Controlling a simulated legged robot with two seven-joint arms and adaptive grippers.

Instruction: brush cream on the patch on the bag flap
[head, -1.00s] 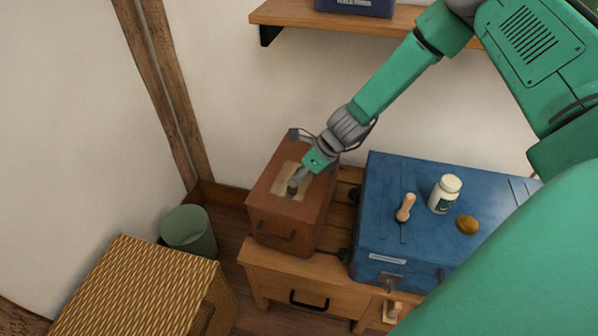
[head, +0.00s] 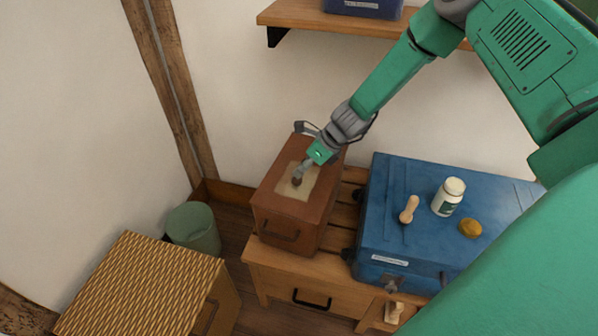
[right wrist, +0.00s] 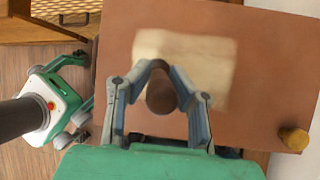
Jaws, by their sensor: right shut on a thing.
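The bag is a brown box-shaped case (head: 282,212) standing on a wooden bench, with a pale rectangular patch (head: 310,182) on its top flap. My right gripper (head: 308,167) is shut on a brush (head: 297,181), whose dark end is over the patch. Whether it touches cannot be told. In the right wrist view, the gripper's fingers (right wrist: 162,95) close around the brush (right wrist: 161,92), with the pale patch (right wrist: 205,65) behind it. Cream cannot be made out on the patch.
A blue case (head: 385,225) beside the bag carries a white jar (head: 448,197), a wooden-handled tool (head: 409,209) and an amber lump (head: 470,228). A wicker chest (head: 140,290) and green bin (head: 193,230) stand left. A shelf (head: 300,15) hangs above.

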